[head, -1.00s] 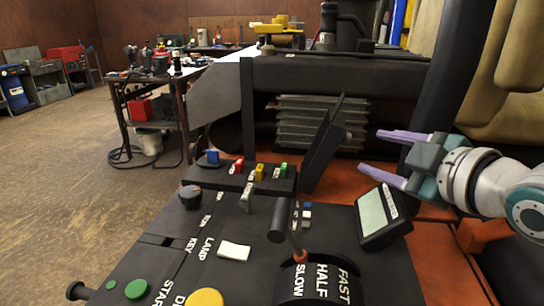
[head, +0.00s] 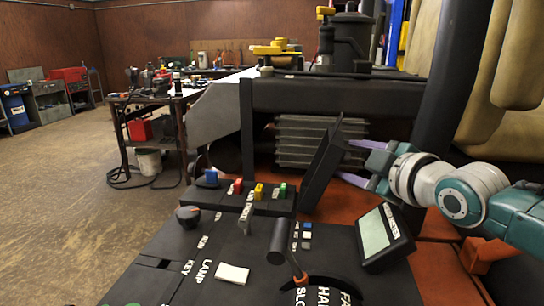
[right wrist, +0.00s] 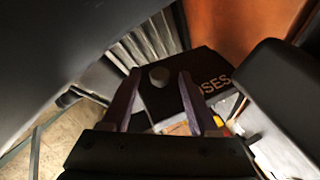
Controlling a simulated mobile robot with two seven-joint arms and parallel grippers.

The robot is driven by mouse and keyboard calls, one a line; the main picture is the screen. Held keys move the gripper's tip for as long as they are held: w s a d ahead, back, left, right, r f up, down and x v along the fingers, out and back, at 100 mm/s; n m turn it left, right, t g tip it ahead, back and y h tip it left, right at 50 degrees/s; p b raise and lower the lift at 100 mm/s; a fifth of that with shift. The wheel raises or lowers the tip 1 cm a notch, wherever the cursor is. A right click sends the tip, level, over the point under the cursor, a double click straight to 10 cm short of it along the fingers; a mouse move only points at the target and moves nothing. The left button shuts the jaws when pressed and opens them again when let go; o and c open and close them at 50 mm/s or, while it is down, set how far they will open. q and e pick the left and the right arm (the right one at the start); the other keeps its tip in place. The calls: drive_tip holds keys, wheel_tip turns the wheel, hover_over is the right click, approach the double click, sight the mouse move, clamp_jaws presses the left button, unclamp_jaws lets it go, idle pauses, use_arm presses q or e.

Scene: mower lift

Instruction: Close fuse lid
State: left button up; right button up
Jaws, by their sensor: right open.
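The fuse lid (head: 320,168) is a dark flat panel standing open, tilted up at the right end of the fuse box (head: 228,198). Blue, red, yellow and green fuses (head: 259,191) show uncovered in the box. My right gripper (head: 347,161) is open and empty, just right of the lid, its purple fingers pointing at it. In the right wrist view the lid (right wrist: 212,66) shows part of the lettering "SES" and a round grey knob (right wrist: 159,76) between the open fingers (right wrist: 160,92). I cannot tell whether the fingers touch it. My left gripper is out of view.
The control panel carries a lever (head: 281,243), a key switch (head: 188,216) and a tilted display (head: 385,236) below my right gripper. A thick black post (head: 447,110) stands behind my right arm. A cluttered workbench (head: 150,97) is farther back left.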

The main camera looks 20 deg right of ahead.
clamp_jaws()
idle(0.3)
idle(1.0)
